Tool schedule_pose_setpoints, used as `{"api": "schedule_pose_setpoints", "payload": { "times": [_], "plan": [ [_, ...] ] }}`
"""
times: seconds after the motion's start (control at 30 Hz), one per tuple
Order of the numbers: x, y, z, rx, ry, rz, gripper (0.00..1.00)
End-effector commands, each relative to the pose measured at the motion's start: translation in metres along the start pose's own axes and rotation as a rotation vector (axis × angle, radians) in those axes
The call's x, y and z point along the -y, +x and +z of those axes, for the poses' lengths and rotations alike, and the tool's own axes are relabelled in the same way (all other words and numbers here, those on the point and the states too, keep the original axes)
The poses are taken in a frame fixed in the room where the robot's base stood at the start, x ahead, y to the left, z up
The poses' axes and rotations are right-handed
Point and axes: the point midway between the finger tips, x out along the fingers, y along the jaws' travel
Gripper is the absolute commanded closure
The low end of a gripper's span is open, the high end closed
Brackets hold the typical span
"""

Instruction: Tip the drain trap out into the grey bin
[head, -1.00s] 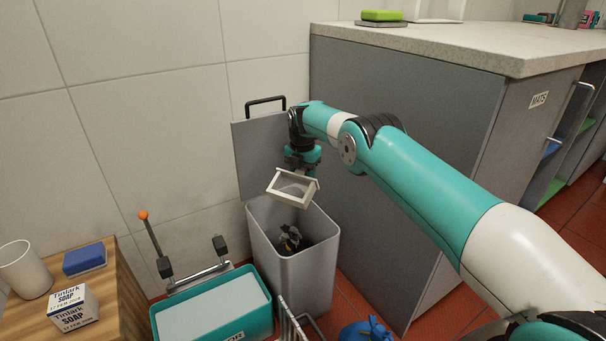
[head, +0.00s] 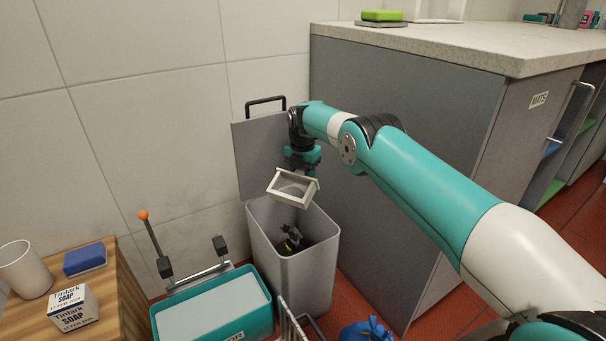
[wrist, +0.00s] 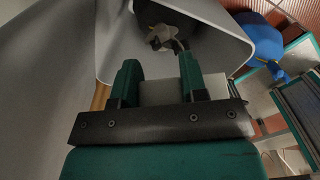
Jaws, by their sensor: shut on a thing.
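The drain trap (head: 292,188) is a pale, shallow box with a raised rim. My gripper (head: 300,168) is shut on it and holds it tilted above the mouth of the grey bin (head: 311,275). In the wrist view my gripper's two green fingers (wrist: 160,85) are on either side of the pale trap (wrist: 162,92). The bin stands open, its lid (head: 258,160) raised against the wall. A dark clump with a bit of yellow (head: 290,240) lies inside the bin, and it also shows in the wrist view (wrist: 165,38). The underside of the trap is mostly hidden in the wrist view.
A grey cabinet (head: 400,150) stands close right of the bin. A teal mop bucket (head: 245,318) with a wringer and orange-tipped lever is front left. A blue tied bag (head: 366,331) lies on the red floor. A wooden table (head: 122,285) holds soap, a cup and a sponge.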

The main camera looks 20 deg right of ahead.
Motion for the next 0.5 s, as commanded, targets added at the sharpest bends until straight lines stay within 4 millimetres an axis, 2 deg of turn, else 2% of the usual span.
{"api": "schedule_pose_setpoints", "payload": {
  "times": [0.27, 0.5],
  "plan": [
    [-0.002, -0.008, -0.001, 0.028, 0.000, 0.003, 1.00],
    [-0.001, -0.020, -0.002, 0.162, -0.001, 0.000, 1.00]
  ]
}}
